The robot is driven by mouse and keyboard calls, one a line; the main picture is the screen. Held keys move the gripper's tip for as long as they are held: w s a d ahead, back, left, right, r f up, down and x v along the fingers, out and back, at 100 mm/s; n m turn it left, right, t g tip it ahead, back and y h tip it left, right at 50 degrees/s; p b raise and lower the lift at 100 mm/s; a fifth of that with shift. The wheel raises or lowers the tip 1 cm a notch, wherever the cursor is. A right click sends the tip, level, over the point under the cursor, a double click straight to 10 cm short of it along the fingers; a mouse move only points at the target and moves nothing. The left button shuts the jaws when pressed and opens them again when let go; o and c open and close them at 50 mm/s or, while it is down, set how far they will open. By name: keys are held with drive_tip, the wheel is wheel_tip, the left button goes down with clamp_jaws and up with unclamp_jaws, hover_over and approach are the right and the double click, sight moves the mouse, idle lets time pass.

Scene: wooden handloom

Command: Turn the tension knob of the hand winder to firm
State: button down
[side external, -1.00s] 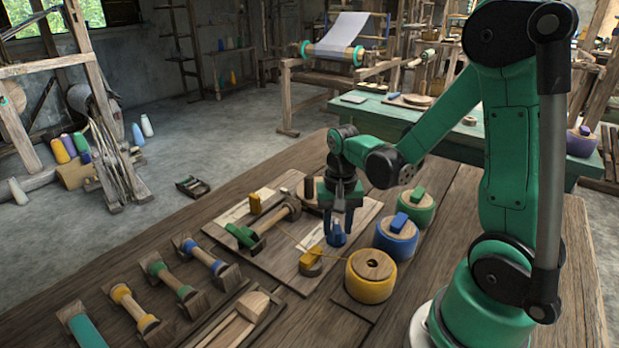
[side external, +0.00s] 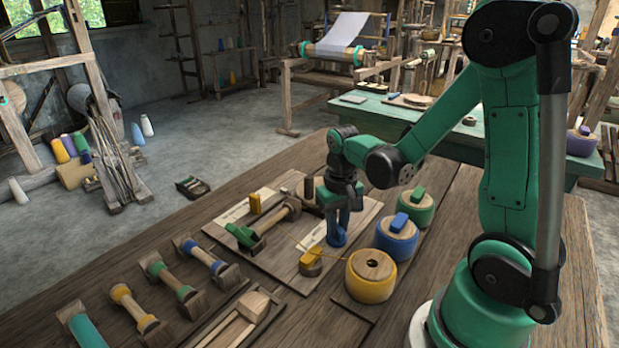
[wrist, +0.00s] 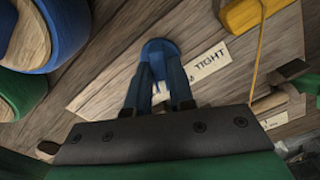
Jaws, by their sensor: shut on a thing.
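The hand winder is a wooden board (side external: 292,277) on the bench, with a green-ended spool (side external: 243,236) on it. The blue tension knob (side external: 337,238) stands at the board's right part beside a pale label strip. In the wrist view the knob (wrist: 160,47) is a rounded blue top, and the label (wrist: 208,68) reads "TIGHT"; the rest of its text is hidden. My gripper (side external: 338,222) points down onto the knob. Its fingers (wrist: 157,85) are shut on the knob, partly hiding it. I cannot tell the knob's exact setting.
A yellow guide (side external: 311,262) carries yellow thread to a yellow-wrapped spool (side external: 371,282) close by. Blue (side external: 396,245) and green (side external: 415,212) wrapped spools stand just right of the board. Several bobbins lie in a row at the front left. A small wooden frame sits in front.

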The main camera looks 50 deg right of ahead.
drive_tip(key=n, duration=0.5)
drive_tip(key=shift+n, duration=0.3)
idle(0.4)
drive_tip(key=c, duration=0.8)
unclamp_jaws()
drive_tip(key=shift+o, duration=0.2)
drive_tip(key=shift+r, duration=0.1)
drive_tip(key=shift+r, duration=2.75)
drive_tip(key=a+r+t, duration=0.5)
drive_tip(key=a+t, duration=0.2)
drive_tip(key=a, duration=0.2)
drive_tip(key=shift+w+a, duration=0.25)
drive_tip(key=shift+a, duration=0.15)
